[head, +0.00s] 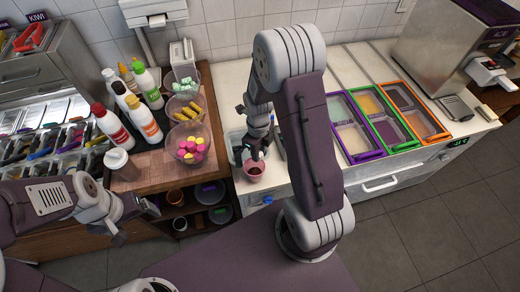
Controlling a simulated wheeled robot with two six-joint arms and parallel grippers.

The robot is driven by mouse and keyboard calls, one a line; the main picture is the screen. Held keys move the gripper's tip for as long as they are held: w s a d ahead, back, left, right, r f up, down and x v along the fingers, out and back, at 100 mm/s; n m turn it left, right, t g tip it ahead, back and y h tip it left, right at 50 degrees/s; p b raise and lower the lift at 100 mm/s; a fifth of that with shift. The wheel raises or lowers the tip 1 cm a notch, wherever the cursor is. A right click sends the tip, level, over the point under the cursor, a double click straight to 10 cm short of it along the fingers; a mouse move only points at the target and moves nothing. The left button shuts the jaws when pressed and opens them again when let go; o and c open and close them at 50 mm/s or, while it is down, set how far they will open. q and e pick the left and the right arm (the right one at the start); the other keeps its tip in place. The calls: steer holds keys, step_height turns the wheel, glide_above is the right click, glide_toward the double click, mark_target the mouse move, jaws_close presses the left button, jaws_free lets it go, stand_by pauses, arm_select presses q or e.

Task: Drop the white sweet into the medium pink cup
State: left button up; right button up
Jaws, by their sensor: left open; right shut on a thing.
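The pink cup (254,172) is near the front edge of the white counter, with something dark reddish inside. My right gripper (254,155) comes down at its back rim and is shut on it. My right arm hides part of the counter behind. My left gripper (148,212) is open and empty, low at the left, in front of the wooden counter. Pale mint and whitish sweets lie in the back clear bowl (174,89). I cannot single out one white sweet.
Another clear bowl holds yellow pieces (183,107), and a front bowl holds pink and yellow sweets (190,149). Several sauce bottles (146,121) and a lidded cup (120,163) stand to the left. Purple, green and orange framed trays (380,149) sit at the right.

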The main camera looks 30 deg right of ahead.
step_height(320, 180, down, 5)
steer(key=b, duration=0.4)
steer(key=shift+f, duration=0.15)
steer(key=o, duration=1)
steer(key=shift+s+d, duration=0.1)
steer(key=shift+o, duration=0.2)
step_height(320, 180, up, 9)
steer(key=shift+b, duration=0.3)
